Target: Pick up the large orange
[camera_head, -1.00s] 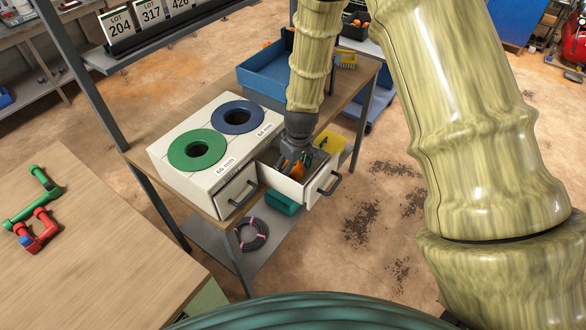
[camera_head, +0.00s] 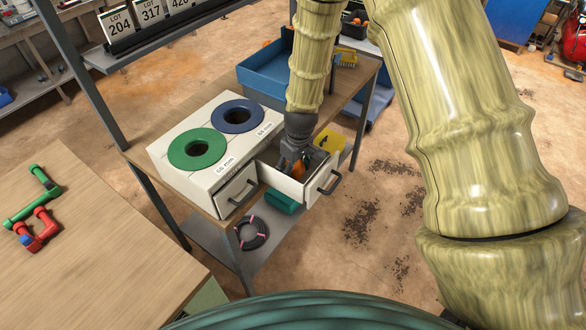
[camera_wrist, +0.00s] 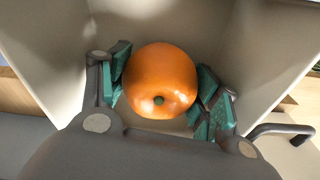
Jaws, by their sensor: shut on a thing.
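The large orange (camera_wrist: 162,78) is round and bright orange, with a small dark green spot facing the wrist camera. It is between the green-padded fingers of my gripper (camera_wrist: 165,88), which is shut on it. In the head view, a part of the orange (camera_head: 298,170) shows beside my gripper (camera_head: 294,164). Both are inside the open right drawer (camera_head: 287,186) of the white cabinet. The rest of the orange is hidden by the fingers. I cannot tell whether it touches the drawer floor.
The drawer walls stand close around my gripper, and a yellow piece (camera_head: 329,143) is at the drawer's back right. The cabinet top has a green ring (camera_head: 198,150) and a blue ring (camera_head: 238,117). A blue tray (camera_head: 266,76) stands behind.

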